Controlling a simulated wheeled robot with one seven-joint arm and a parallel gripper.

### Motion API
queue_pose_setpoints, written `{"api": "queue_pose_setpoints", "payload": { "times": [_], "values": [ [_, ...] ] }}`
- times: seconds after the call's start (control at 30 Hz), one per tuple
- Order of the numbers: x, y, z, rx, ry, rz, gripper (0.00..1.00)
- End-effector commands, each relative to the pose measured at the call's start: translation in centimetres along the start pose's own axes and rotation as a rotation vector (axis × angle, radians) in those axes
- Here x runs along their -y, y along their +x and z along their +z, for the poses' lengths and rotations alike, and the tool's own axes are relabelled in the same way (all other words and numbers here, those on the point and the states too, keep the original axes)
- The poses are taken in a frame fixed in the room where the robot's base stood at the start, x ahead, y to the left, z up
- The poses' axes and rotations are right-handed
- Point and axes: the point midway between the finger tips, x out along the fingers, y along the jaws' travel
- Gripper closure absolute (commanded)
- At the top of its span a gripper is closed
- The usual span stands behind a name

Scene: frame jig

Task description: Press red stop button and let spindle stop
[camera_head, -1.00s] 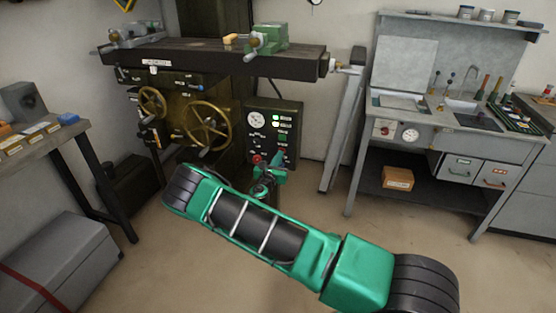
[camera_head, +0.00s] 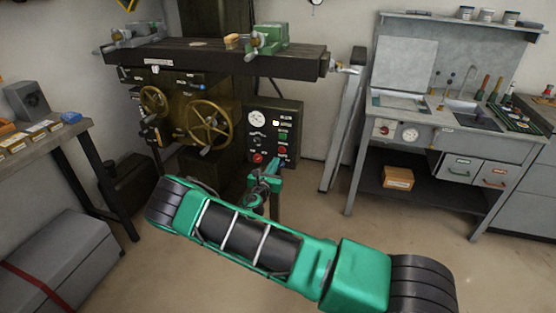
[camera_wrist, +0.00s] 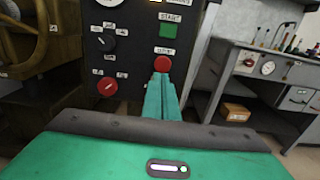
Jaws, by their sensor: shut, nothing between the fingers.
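The red stop button (camera_wrist: 162,63) sits on the dark control panel (camera_wrist: 125,65), under the green START button (camera_wrist: 168,31). In the head view the stop button (camera_head: 281,150) shows small on the panel's lower right. A second, larger red knob (camera_wrist: 107,86) sits lower left of it. My gripper (camera_wrist: 161,78) is shut and empty, its fingers pointing at the panel just below the stop button in the wrist view. I cannot tell whether the tips touch it. In the head view my gripper (camera_head: 272,167) is in front of the panel's lower part. The spindle is not clearly visible.
The milling machine's table (camera_head: 220,58) with a green vise (camera_head: 267,39) is above, and brass handwheels (camera_head: 209,123) are left of the panel. A grey workbench with a sink (camera_head: 420,112) stands right. A side table (camera_head: 40,142) stands left. The floor between is clear.

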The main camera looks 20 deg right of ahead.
Motion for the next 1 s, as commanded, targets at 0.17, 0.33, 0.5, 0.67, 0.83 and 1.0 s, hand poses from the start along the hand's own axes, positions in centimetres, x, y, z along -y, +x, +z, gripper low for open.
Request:
{"api": "queue_pose_setpoints", "payload": {
  "times": [0.17, 0.33, 0.5, 0.67, 0.83, 1.0],
  "values": [
    [-0.1, -3.9, 0.0, -0.001, -0.002, 0.002, 1.0],
    [0.0, -6.2, 0.0, 0.0, -0.002, -0.001, 1.0],
    [0.2, -7.2, 0.0, 0.0, 0.0, -0.004, 1.0],
    [0.3, -7.3, 0.0, 0.0, 0.0, -0.006, 1.0],
    [0.4, -7.2, 0.0, 0.0, -0.001, -0.007, 1.0],
    [0.4, -7.2, 0.0, 0.0, -0.001, -0.006, 1.0]
  ]
}}
